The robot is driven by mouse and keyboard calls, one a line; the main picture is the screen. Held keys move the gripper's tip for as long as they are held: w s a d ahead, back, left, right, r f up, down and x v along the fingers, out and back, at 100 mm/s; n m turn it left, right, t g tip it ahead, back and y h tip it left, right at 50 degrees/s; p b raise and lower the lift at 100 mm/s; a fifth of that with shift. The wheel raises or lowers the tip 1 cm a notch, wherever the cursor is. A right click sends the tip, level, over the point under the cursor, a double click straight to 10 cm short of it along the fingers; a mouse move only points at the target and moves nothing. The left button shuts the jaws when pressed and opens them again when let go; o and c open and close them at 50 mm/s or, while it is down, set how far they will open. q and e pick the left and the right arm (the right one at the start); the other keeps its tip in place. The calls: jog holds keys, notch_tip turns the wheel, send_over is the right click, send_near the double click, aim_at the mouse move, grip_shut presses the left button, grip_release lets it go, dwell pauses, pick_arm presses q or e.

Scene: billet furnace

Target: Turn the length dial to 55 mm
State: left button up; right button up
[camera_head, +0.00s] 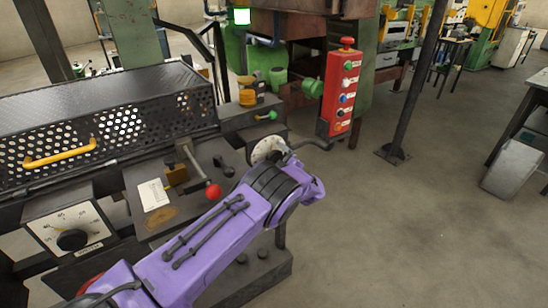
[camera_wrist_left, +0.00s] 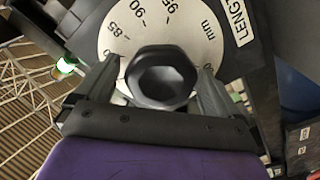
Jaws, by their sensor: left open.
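The length dial (camera_wrist_left: 150,28) fills the upper middle of the left wrist view, a white round scale with marks including 85, 90 and 95, "mm" and a LENGTH label (camera_wrist_left: 231,22). Its dark faceted knob (camera_wrist_left: 162,78) is at the centre. My left gripper (camera_wrist_left: 157,82) is open, with one finger on each side of the knob. I cannot tell whether either finger touches it. In the head view the dial (camera_head: 267,149) shows just beyond my purple left arm, which hides part of it. The pointer's reading cannot be made out. My right gripper is not in view.
A second dial (camera_head: 70,230) with a black knob is at the lower left. A lever with a red ball (camera_head: 212,191) stands near my left arm. A red button box (camera_head: 341,95) stands behind the dial. A perforated guard (camera_head: 110,130) is at left; open floor lies right.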

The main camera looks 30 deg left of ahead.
pick_arm(q)
jog(key=c, duration=1)
jog(key=shift+o, duration=0.2)
jog(key=shift+f+n+b, duration=0.25)
jog(key=shift+n+b, duration=0.85)
jog(key=shift+b, duration=0.15)
jog(key=n+b, duration=0.6)
jog(key=b, duration=0.1)
jog(key=n+b, duration=0.3)
jog(key=b, duration=0.1)
jog(key=shift+f+n, duration=0.4)
jog(key=n+b, duration=1)
jog(key=b, duration=0.6)
jog(key=shift+f, duration=0.1)
jog(key=shift+w+d+r+n+b, duration=0.1)
jog(key=shift+r+n+b, duration=0.15)
jog(key=shift+n+b, duration=0.9)
